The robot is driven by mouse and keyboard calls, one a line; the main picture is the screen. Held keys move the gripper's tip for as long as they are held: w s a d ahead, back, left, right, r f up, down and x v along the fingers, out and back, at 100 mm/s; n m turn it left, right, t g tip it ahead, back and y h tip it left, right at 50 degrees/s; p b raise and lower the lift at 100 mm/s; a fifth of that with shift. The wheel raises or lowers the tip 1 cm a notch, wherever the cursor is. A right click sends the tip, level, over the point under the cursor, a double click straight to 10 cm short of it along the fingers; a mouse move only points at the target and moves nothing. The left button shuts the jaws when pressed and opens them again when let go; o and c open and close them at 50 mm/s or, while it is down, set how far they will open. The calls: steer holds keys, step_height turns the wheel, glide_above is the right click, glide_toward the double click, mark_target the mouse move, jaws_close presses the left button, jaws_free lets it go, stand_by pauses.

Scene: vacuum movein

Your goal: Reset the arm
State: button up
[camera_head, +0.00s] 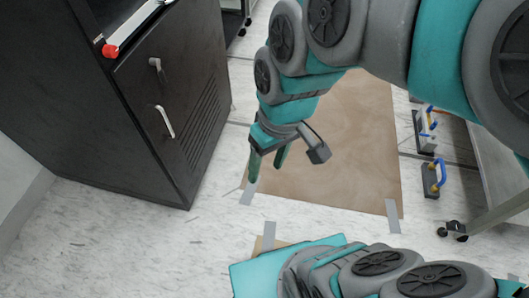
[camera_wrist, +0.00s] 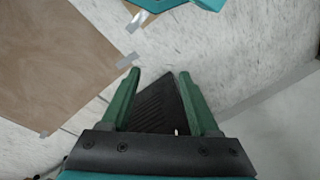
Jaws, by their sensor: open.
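My gripper (camera_head: 267,165) hangs from my teal and grey arm in the head view, pointing down above the floor, to the right of a black cabinet. In the wrist view its two green fingers (camera_wrist: 157,100) are spread apart with nothing between them. The gripper is open and empty. My arm reaches in from the upper right and bends downward.
Blue-handled items (camera_head: 433,178) sit by a wheeled table (camera_head: 497,165).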

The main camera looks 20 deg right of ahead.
steer(key=shift+s+d, duration=0.1)
steer(key=s+d+f+m+g+h, duration=0.1)
steer(key=s+d+f+m+g, duration=0.1)
steer(key=s+d+m, duration=0.2)
steer(key=s+d, duration=0.1)
steer(key=s, duration=0.2)
steer(key=shift+d+f+h, duration=0.2)
steer(key=shift+d+h, duration=0.1)
stand_by(0.4)
